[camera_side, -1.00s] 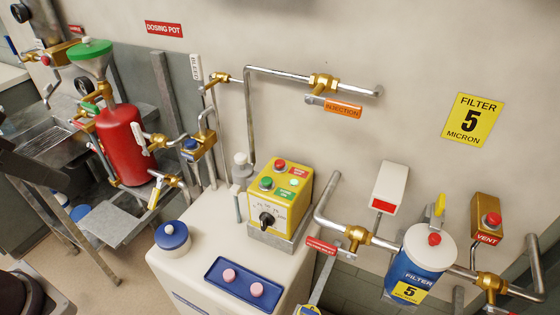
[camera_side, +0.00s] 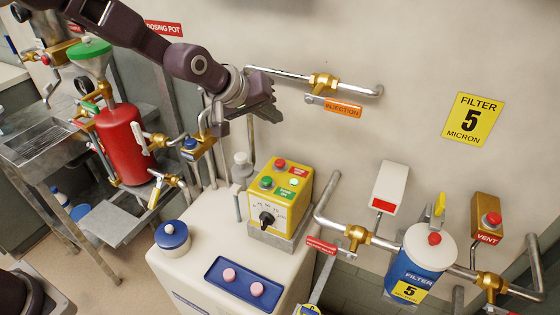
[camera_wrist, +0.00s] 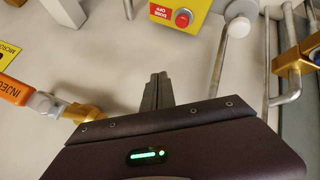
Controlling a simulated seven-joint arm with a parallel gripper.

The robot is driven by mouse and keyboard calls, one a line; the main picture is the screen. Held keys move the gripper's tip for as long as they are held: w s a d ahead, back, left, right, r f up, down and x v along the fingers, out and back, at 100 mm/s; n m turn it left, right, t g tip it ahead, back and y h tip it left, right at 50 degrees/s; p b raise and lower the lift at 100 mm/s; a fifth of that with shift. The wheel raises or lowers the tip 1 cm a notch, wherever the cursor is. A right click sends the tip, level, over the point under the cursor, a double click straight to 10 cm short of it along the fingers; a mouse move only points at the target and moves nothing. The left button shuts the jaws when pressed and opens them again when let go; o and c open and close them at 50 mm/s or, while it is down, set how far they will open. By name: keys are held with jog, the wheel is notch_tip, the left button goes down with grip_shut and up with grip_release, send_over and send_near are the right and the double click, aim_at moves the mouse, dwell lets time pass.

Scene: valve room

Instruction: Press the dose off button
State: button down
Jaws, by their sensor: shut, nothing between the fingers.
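The yellow control box (camera_side: 280,195) stands on the white tank. The dose off button (camera_side: 280,164) is the red one at its upper left, beside a small red label. The wrist view shows this red button (camera_wrist: 183,18) next to a red DOSE OFF label at the top edge. A green button (camera_side: 266,183) and a black dial (camera_side: 267,219) are on the same box. My gripper (camera_side: 272,103) is shut and empty, above the box in the side view and apart from it. In the wrist view its fingers (camera_wrist: 157,80) point toward the box, below the button.
Pipework with an orange INJECTION tag (camera_side: 342,107) runs along the wall right of my gripper. A white-capped fitting (camera_side: 241,160) stands left of the box. A blue filter housing (camera_side: 415,262) is at the right, and a red dosing pot (camera_side: 126,143) at the left.

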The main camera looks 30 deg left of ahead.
aim_at(277, 163)
jog(key=shift+x, duration=0.95)
jog(key=shift+s+d+f, duration=0.1)
jog(key=shift+s+f, duration=0.05)
jog(key=shift+f, duration=4.3)
jog(key=shift+f, duration=0.15)
jog(key=shift+f, duration=0.25)
jog(key=shift+f, duration=0.55)
jog(key=shift+r, duration=0.95)
